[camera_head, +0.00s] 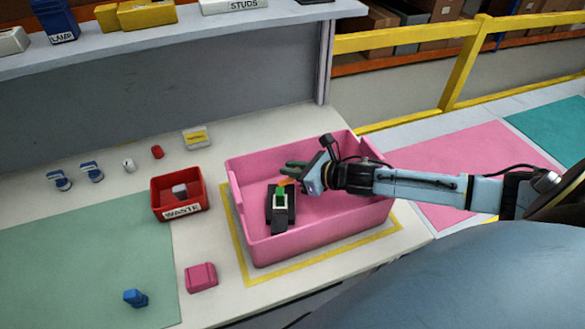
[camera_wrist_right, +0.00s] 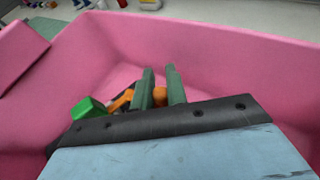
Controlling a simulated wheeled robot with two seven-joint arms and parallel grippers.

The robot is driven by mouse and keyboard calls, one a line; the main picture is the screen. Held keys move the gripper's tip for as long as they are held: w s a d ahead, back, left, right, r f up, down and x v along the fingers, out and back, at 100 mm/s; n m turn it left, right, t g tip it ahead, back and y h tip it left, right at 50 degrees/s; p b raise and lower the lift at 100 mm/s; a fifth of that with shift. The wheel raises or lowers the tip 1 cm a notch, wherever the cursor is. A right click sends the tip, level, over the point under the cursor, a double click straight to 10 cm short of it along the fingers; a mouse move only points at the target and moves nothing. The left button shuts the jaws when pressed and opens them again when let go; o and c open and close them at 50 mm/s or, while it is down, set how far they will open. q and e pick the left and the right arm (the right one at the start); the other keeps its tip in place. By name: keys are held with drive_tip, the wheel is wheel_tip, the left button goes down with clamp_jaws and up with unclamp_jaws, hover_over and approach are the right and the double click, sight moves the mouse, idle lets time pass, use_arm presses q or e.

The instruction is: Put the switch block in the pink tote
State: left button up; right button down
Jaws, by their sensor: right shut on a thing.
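The switch block (camera_head: 280,222) is black with a pale plate and a green switch. It is within the walls of the pink tote (camera_head: 318,246), left of the middle. My right gripper (camera_head: 291,169) reaches into the tote from the right, with its green fingers by the block's far end. In the right wrist view the fingers (camera_wrist_right: 160,88) are shut on an orange part beside the block's green switch (camera_wrist_right: 88,107). Most of the block is hidden there by the gripper body. I cannot tell whether the block touches the tote floor. My left gripper is not in view.
A red waste bin (camera_head: 180,208) with a pale piece inside stands left of the tote. A pink block (camera_head: 201,277) and a blue piece (camera_head: 135,298) lie nearer. Small parts lie behind the green mat (camera_head: 85,265). A shelf (camera_head: 180,50) overhangs the back.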

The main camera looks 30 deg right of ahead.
drive_tip(key=shift+f, duration=0.1)
drive_tip(key=c, duration=1.4)
unclamp_jaws()
drive_tip(key=shift+r, duration=0.2)
drive_tip(key=shift+s+d, duration=0.15)
drive_tip(key=shift+s, duration=0.2)
drive_tip(key=p+v, duration=0.1)
drive_tip(key=v, duration=1)
drive_tip(key=shift+s+r, duration=0.1)
drive_tip(key=shift+r, duration=0.2)
